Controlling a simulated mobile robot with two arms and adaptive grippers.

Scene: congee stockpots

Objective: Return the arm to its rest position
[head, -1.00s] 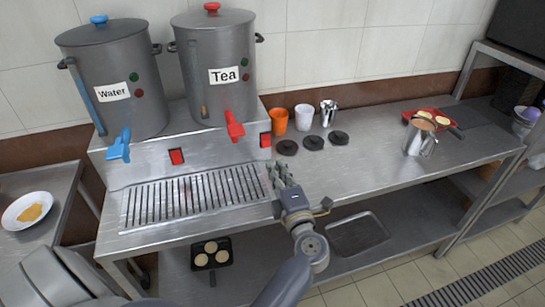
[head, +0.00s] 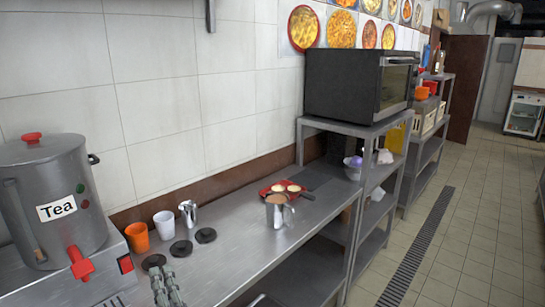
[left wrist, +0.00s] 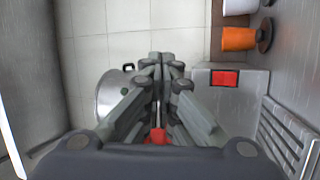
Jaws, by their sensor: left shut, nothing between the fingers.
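My left gripper (head: 166,287) shows at the bottom edge of the head view, in front of the counter near the tea pot. It also fills the middle of the left wrist view (left wrist: 161,62), its fingers together and empty. The grey tea stockpot (head: 50,190) with a red lid knob and red tap stands at the left of the head view. In the left wrist view part of a stockpot (left wrist: 108,98) shows behind the fingers. My right gripper is in neither view.
On the steel counter (head: 235,258) stand an orange cup (head: 137,238), a white cup (head: 164,225), a metal jug (head: 188,212), several black discs and a metal pitcher (head: 277,211). A red tray (head: 270,190) lies behind. A shelf with an oven (head: 350,85) stands right. The tiled floor is clear.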

